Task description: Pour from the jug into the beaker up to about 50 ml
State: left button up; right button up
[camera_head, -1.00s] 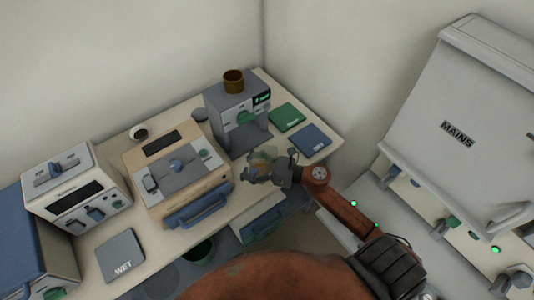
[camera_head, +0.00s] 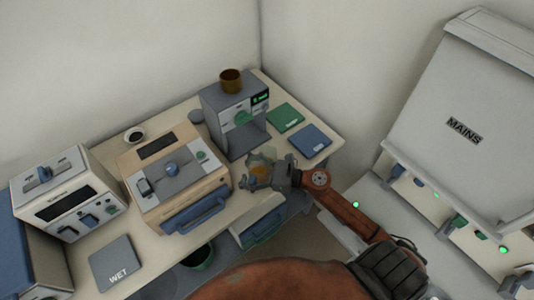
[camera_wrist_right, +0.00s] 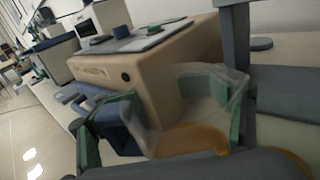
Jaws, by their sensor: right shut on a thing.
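My right gripper (camera_head: 258,174) is shut on a clear vessel, which appears to be the jug (camera_head: 264,158). It hangs in front of the grey machine, over the bench's front part. In the right wrist view the jug (camera_wrist_right: 215,88) is see-through, with amber liquid low in it, between the green-padded fingers (camera_wrist_right: 165,125). Its exact tilt is hard to tell. I cannot make out a separate beaker for certain. My left gripper is not in view.
The bench holds a tan furnace (camera_head: 176,180), a white furnace (camera_head: 64,195) and a grey machine (camera_head: 235,118) with a brown cup (camera_head: 231,80) on top. Green (camera_head: 285,117) and blue mats (camera_head: 309,140) lie right; a WET mat (camera_head: 116,262) lies front left. The MAINS cabinet (camera_head: 462,100) stands right.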

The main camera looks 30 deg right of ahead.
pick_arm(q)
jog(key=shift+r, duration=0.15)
pick_arm(e)
jog(key=shift+r, duration=0.2)
pick_arm(q)
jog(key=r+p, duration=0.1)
jog(key=p, duration=0.1)
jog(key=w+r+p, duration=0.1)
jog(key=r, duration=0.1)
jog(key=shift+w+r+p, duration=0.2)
jog(key=shift+p, duration=0.15)
pick_arm(e)
notch_tip(320, 180, up, 5)
jog(key=shift+f, duration=0.15)
jog(key=shift+f, duration=0.1)
